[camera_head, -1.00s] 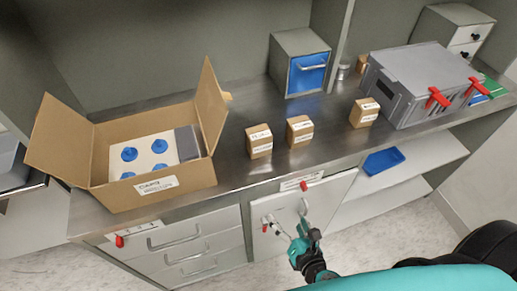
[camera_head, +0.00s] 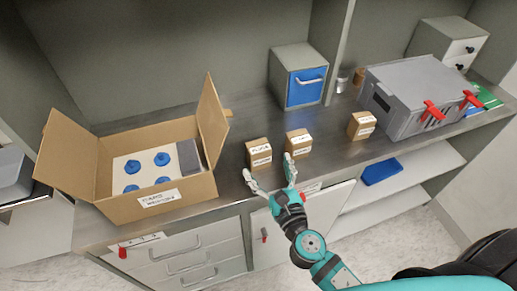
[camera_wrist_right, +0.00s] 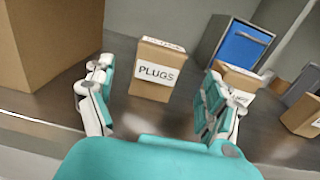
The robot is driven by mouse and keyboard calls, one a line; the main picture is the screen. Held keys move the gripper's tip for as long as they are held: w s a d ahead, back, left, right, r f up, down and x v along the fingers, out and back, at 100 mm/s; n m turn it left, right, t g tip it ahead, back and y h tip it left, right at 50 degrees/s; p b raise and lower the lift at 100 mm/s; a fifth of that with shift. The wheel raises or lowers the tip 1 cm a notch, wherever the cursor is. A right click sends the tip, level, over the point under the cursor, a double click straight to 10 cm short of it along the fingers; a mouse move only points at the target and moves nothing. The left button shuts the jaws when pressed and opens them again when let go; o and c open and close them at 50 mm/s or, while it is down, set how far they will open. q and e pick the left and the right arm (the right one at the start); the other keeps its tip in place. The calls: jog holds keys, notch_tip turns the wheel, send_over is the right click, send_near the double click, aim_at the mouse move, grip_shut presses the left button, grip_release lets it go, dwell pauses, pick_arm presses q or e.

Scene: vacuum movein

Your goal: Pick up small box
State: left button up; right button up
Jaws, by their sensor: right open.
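Several small cardboard boxes with white labels stand on the metal counter. The left one (camera_head: 259,154) reads PLUGS in the right wrist view (camera_wrist_right: 155,74). A second small box (camera_head: 298,143) stands to its right and shows behind my right finger in the wrist view (camera_wrist_right: 238,80). A third (camera_head: 361,125) stands farther right. My right gripper (camera_head: 269,173) is open and empty, just in front of the left small box. In the wrist view that box is between the fingertips but beyond them, seemingly untouched. My left gripper is out of view.
A large open cardboard box (camera_head: 125,207) with blue-knobbed contents stands at the left of the counter (camera_head: 230,205). A blue-fronted drawer unit (camera_head: 300,78) stands behind the small boxes. A grey case with red latches (camera_head: 415,95) is at right.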

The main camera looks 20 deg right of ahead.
aim_at(262, 156)
jog(key=shift+w, duration=0.7)
jog(key=w, duration=0.1)
jog(key=w+p, duration=0.1)
jog(key=w, duration=0.1)
jog(key=w+r+p, duration=0.1)
jog(key=shift+w+a, duration=0.15)
jog(key=shift+a, duration=0.15)
jog(key=shift+w+f, duration=0.15)
jog(key=shift+w, duration=0.25)
jog(key=c, duration=1.4)
